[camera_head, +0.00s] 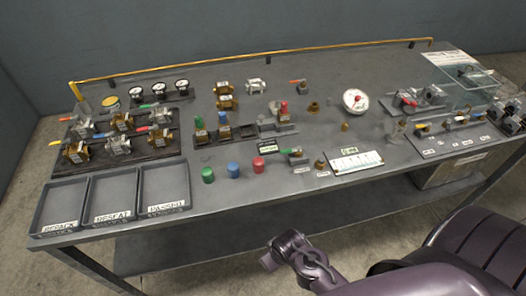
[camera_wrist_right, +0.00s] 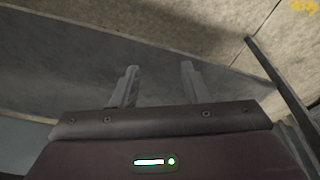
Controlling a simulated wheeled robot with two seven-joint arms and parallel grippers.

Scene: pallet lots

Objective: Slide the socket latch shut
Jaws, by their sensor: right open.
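A grey socket fixture (camera_head: 278,128) with a red-topped part (camera_head: 284,108) stands near the middle of the bench, behind a small green-edged label (camera_head: 267,145). It looks like the place of the socket latch, but the latch is too small to make out, and I cannot tell how far it is slid. My right arm (camera_head: 310,265) is low in front of the bench, well apart from the fixture. In the right wrist view, my right gripper (camera_wrist_right: 160,78) is open, with nothing between its fingers. My left gripper is not in view.
A yellow rail (camera_head: 250,55) runs along the back.

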